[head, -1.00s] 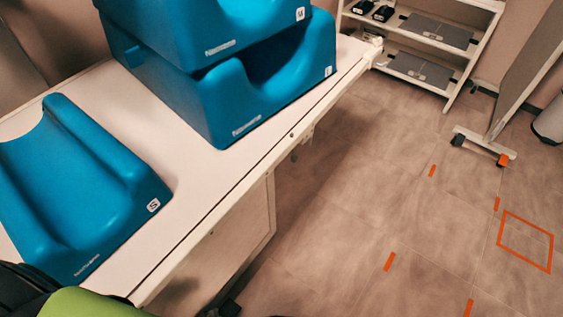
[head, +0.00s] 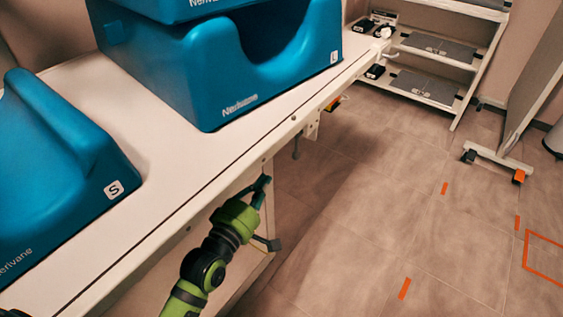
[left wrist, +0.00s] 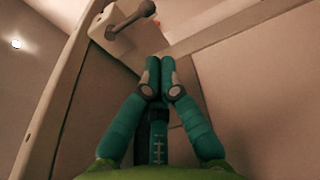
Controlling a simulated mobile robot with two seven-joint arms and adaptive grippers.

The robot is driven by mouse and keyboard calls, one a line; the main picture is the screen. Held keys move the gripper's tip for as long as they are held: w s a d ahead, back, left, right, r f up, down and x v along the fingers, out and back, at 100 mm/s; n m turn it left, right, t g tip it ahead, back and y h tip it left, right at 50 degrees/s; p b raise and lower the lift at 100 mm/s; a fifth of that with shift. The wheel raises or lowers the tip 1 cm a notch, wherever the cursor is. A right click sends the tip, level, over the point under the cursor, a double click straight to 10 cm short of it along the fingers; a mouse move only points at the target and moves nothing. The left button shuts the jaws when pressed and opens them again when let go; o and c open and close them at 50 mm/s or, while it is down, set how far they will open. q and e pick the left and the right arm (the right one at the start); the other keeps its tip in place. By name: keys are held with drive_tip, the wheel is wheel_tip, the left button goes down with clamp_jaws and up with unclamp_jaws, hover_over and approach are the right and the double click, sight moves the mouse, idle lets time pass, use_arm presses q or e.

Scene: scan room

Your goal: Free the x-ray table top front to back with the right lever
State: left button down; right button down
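The x-ray table top (head: 160,120) is a long white slab with a dark groove along its edge. A grey lever (head: 296,148) hangs beneath that edge, near a pale bracket (head: 312,125). In the left wrist view, a grey lever (left wrist: 130,19) with a rounded end is fixed to a white block (left wrist: 110,38). My left gripper (head: 264,183) is beside the table's side, below the edge and nearer than the lever. Its fingertips (left wrist: 160,72) meet with nothing visible between them, apart from the lever. My right gripper is out of view.
Blue foam positioners marked S (head: 70,160) and L (head: 240,75) lie on the top; another is stacked on the L one. A white shelf rack (head: 445,60) and a wheeled screen (head: 530,90) stand behind.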

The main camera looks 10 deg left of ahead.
sight(297, 145)
use_arm(q)
drive_tip(key=shift+w, duration=0.1)
drive_tip(key=b+x, duration=0.1)
drive_tip(key=x, duration=0.8)
drive_tip(key=shift+w, duration=0.4)
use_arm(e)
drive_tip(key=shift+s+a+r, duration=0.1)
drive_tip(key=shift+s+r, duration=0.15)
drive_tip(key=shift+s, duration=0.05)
